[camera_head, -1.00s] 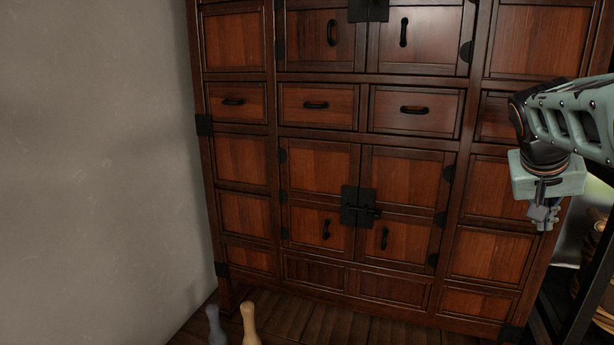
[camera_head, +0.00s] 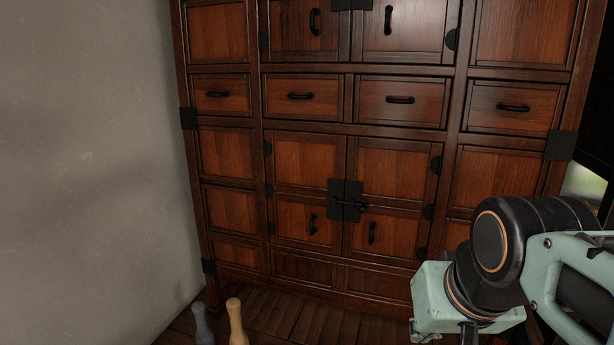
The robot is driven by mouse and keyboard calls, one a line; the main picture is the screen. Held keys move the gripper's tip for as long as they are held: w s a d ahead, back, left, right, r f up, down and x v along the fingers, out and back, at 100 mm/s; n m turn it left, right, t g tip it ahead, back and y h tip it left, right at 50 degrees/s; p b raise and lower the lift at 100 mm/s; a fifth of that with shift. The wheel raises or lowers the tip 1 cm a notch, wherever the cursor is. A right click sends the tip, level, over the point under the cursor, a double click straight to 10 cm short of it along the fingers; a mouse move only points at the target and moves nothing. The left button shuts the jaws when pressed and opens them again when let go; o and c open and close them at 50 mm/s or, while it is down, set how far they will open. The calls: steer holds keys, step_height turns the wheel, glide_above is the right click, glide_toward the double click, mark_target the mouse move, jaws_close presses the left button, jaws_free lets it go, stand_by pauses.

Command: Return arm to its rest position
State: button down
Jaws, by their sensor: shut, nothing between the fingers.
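My gripper (camera_head: 445,312) is at the lower right of the head view, in front of the cabinet's lower right part. Its pale green body shows below the black wrist joint (camera_head: 500,245). The fingers are mostly cut off by the bottom edge of the picture. The gripper is shut and no object shows in it. The arm comes in from the right edge and hides the cabinet's lower right corner.
A tall dark-red wooden cabinet (camera_head: 310,160) with black handles fills the middle; its visible doors and drawers look shut. A plain grey wall (camera_head: 90,170) is at the left. A grey post (camera_head: 202,325) and a tan post (camera_head: 236,322) stand at the bottom left on the wooden floor.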

step_height(320, 180, down, 3)
steer(key=s+a, duration=0.2)
steer(key=s, duration=0.1)
step_height(320, 180, up, 22)
steer(key=n+p, duration=0.1)
steer(key=p, duration=2.1)
steer(key=shift+a+p, duration=0.3)
steer(key=shift+a, duration=0.05)
steer(key=shift+s+d+r, duration=0.1)
steer(key=shift+d, duration=0.05)
